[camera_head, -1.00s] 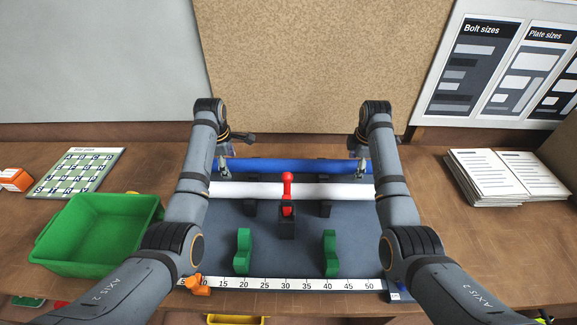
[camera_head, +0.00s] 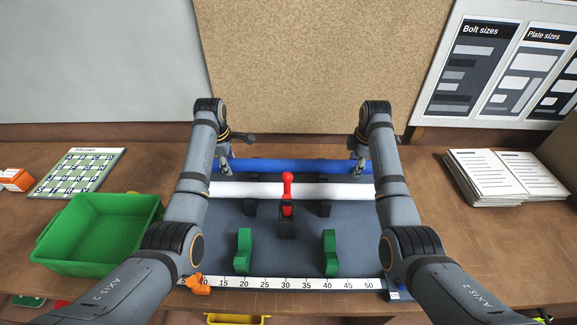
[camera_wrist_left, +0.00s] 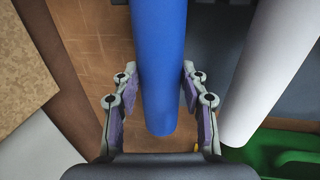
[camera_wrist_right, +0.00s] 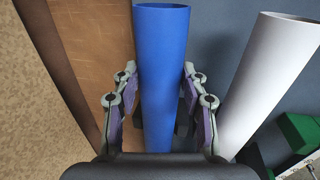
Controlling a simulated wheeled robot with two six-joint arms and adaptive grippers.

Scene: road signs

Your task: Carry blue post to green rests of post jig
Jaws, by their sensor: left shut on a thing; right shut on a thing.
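The blue post (camera_head: 290,165) lies level across the back of the jig, behind the white post (camera_head: 245,190). My left gripper (camera_head: 225,165) is shut on it near its left end; the left wrist view shows the blue post (camera_wrist_left: 158,60) between the fingers (camera_wrist_left: 160,90). My right gripper (camera_head: 357,163) is shut on it near its right end, and the right wrist view shows the blue post (camera_wrist_right: 162,60) between the fingers (camera_wrist_right: 160,92). The post jig (camera_head: 290,255) has two green rests, left (camera_head: 243,250) and right (camera_head: 330,253), both empty, nearer the front.
The white post sits in dark rests under a red clamp (camera_head: 288,185), between the blue post and the green rests. A ruler (camera_head: 300,284) runs along the jig's front. A green bin (camera_head: 100,232) stands left, an orange piece (camera_head: 200,285) front left, papers (camera_head: 505,178) right.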

